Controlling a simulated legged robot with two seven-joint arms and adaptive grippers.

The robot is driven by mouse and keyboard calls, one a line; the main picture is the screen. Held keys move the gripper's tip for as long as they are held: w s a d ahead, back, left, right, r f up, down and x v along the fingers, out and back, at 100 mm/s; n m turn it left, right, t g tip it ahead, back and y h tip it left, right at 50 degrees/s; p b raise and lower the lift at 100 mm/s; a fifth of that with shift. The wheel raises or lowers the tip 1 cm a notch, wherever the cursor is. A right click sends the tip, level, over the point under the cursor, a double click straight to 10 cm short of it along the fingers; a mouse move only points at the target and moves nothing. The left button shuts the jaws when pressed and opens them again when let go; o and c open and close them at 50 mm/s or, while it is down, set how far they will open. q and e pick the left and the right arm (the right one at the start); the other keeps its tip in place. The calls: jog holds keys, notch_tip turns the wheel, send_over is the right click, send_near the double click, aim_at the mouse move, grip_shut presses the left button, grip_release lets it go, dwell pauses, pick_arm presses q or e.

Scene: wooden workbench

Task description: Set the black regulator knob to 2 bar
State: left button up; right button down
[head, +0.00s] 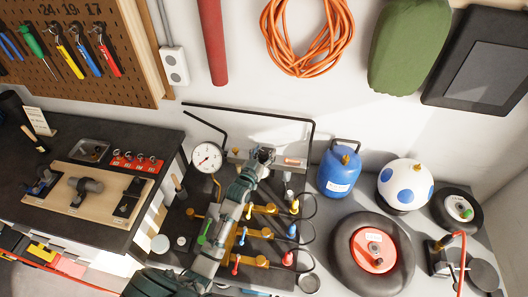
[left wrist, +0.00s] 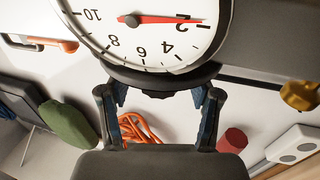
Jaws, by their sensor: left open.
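The round white pressure gauge (head: 207,156) stands left of my left gripper (head: 262,155) in the head view. In the left wrist view the gauge (left wrist: 150,40) is large and cut off at the top, and its red needle lies close to the 2 mark. My left gripper (left wrist: 160,97) is open, with its fingers apart below the gauge. A dark piece shows at the gauge's lower rim between the fingers; I cannot tell whether it is the black regulator knob. In the head view my gripper and arm hide that spot. My right gripper is not in view.
Brass valves with coloured handles (head: 266,234) and black hoses stand right beside my left arm. A blue gas cylinder (head: 340,172), a white ball with blue spots (head: 405,184) and a wheel (head: 372,252) are farther right. A black frame rail (head: 250,113) runs behind.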

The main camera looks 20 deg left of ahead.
pick_arm(q)
jog(key=c, duration=1.2)
jog(key=shift+m+h+b, duration=0.4)
jog(key=shift+m+h, duration=0.3)
jog(key=shift+h, duration=0.4)
jog(key=o, duration=1.2)
jog(key=shift+s, duration=0.1)
